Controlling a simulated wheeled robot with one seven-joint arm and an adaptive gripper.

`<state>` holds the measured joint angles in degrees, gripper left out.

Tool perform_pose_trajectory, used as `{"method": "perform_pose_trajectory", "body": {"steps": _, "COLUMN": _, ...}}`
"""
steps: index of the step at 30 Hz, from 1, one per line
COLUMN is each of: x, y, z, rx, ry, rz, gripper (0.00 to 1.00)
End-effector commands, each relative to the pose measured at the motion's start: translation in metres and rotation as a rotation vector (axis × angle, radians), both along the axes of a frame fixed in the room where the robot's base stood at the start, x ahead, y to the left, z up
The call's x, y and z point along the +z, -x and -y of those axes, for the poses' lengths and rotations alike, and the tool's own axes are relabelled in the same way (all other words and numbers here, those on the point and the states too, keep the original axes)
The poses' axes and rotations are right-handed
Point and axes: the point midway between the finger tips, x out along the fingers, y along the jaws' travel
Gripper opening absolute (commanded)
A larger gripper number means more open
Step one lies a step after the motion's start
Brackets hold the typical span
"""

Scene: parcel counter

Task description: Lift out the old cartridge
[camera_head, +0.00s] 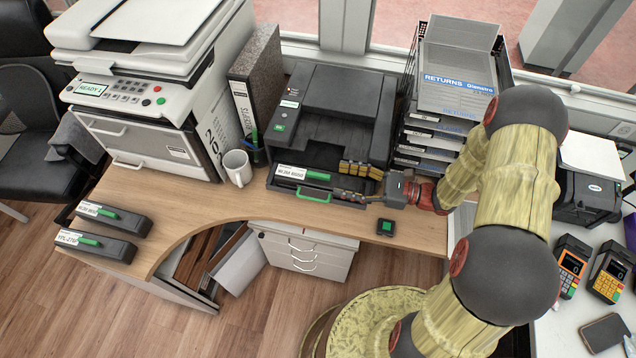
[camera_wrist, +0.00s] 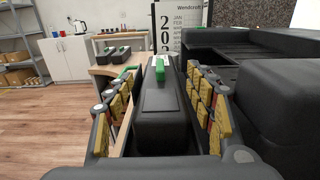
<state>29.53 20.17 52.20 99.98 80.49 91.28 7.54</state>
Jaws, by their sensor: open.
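The old cartridge is a long dark block with a white label and a green grip. In the head view the cartridge (camera_head: 292,172) lies in the open front of the black printer (camera_head: 344,97). My gripper (camera_head: 352,181) is at the right end of this cartridge, reaching in from the right. In the wrist view the cartridge (camera_wrist: 165,108) runs lengthwise between my two yellow-padded fingers, with its green grip (camera_wrist: 160,68) beyond. The fingers are open, one on each side; gaps show beside the cartridge. The printer's lowered front flap has a green handle (camera_head: 314,197).
Two similar cartridges, an upper one (camera_head: 114,217) and a lower one (camera_head: 95,245), lie on the desk's left end. A white mug (camera_head: 238,168) and an upright binder (camera_head: 254,95) stand left of the printer. A small black-and-green item (camera_head: 386,227) lies near the desk's front edge.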

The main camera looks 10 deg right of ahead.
Motion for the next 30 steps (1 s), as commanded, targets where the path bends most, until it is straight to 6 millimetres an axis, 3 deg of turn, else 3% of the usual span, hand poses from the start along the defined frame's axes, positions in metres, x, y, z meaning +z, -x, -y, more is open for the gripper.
{"method": "perform_pose_trajectory", "body": {"steps": 12, "x": -0.001, "y": -0.017, "z": -0.049, "rx": 0.002, "ry": 0.0, "rz": 0.001, "gripper": 0.55}}
{"method": "perform_pose_trajectory", "body": {"steps": 22, "x": 0.0, "y": -0.019, "z": -0.053, "rx": -0.001, "ry": 0.0, "rz": 0.0, "gripper": 0.54}}
{"method": "perform_pose_trajectory", "body": {"steps": 30, "x": 0.0, "y": -0.019, "z": -0.053, "rx": -0.001, "ry": 0.0, "rz": 0.0, "gripper": 0.39}}
